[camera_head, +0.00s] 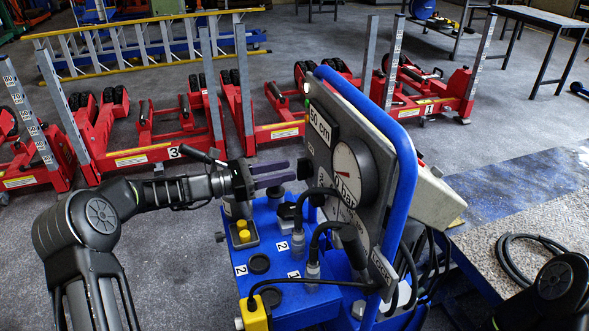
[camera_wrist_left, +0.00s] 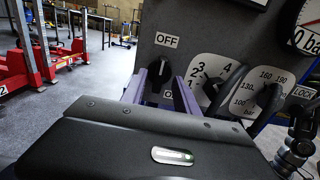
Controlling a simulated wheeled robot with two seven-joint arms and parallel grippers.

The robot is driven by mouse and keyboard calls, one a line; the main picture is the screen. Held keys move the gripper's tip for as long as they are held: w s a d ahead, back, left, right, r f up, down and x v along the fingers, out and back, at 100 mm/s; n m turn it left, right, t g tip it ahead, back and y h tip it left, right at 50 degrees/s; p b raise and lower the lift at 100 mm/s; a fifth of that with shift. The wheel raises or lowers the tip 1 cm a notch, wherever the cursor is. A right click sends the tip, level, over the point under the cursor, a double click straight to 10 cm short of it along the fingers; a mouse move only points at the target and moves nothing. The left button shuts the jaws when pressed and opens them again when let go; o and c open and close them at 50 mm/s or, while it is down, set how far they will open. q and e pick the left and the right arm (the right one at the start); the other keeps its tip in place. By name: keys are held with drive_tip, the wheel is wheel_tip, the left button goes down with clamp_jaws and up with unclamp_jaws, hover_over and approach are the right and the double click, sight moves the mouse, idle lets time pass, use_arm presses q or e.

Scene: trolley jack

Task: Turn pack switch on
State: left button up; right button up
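The pack switch (camera_wrist_left: 158,72) is a black knob on the grey panel (camera_wrist_left: 220,48), between an OFF label (camera_wrist_left: 167,40) above and a partly hidden label below. It looks roughly upright, toward OFF, but its lower part is hidden. My left gripper (camera_head: 288,173) reaches the panel's left side with its purple fingers level. In the wrist view its fingers (camera_wrist_left: 161,86) stand apart on either side of the switch. I cannot tell whether they touch it. My right arm (camera_head: 548,292) shows at the lower right; its gripper is out of view.
Right of the switch are a numbered dial (camera_wrist_left: 207,75) and a pressure dial (camera_wrist_left: 262,92). Red trolley jacks (camera_head: 150,150) stand behind. A bench (camera_head: 530,245) is at the right.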

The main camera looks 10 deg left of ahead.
sight(304, 169)
use_arm(q)
drive_tip(key=shift+x, duration=1.8)
drive_tip(key=shift+c, duration=0.2)
clamp_jaws()
